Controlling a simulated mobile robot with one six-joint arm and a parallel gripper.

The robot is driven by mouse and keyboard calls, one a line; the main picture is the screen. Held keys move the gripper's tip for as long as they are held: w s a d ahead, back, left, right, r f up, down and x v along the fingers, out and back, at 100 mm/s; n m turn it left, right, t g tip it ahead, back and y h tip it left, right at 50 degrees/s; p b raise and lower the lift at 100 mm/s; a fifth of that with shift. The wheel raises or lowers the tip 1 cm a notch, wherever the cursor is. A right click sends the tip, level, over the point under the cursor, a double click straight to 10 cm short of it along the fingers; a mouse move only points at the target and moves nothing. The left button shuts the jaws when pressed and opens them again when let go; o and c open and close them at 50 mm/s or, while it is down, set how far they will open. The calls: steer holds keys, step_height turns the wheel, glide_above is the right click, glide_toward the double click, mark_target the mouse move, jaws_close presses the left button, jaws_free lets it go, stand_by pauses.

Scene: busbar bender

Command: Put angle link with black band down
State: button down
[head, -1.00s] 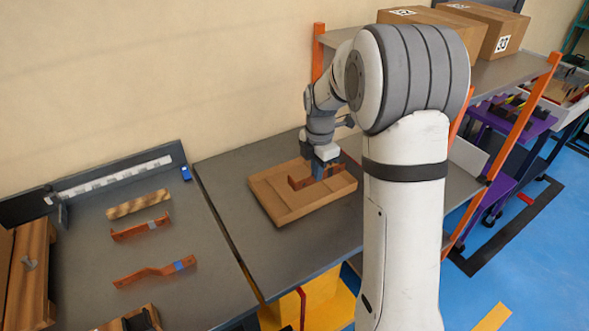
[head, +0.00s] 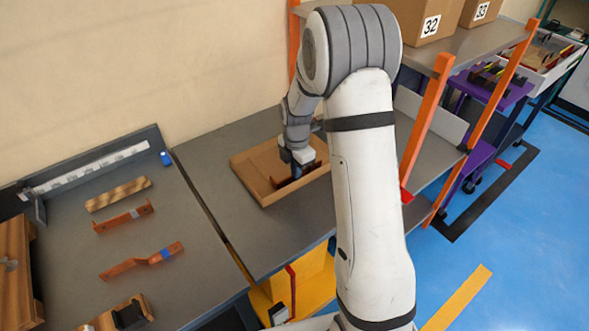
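A copper-coloured angle link (head: 277,183) is low inside the shallow brown cardboard tray (head: 264,203) on the grey bench. It looks dark and shaded, and its black band cannot be made out. My gripper (head: 297,174) points down into the tray, with its fingers at the middle of the link. It appears shut on the link, though the fingertips are small and partly hidden. Whether the link touches the tray floor cannot be told.
On the left table lie a copper bracket (head: 123,217), a bent link with a blue band (head: 142,261) and a striped wooden bar (head: 118,194). An orange-posted shelf (head: 427,125) with cardboard boxes (head: 424,22) stands right of my arm. The bench left of the tray is clear.

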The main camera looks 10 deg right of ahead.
steer(key=c, duration=2.1)
jaws_free()
steer(key=shift+f, duration=0.15)
steer(key=shift+o, duration=0.9)
steer(key=shift+s, duration=0.1)
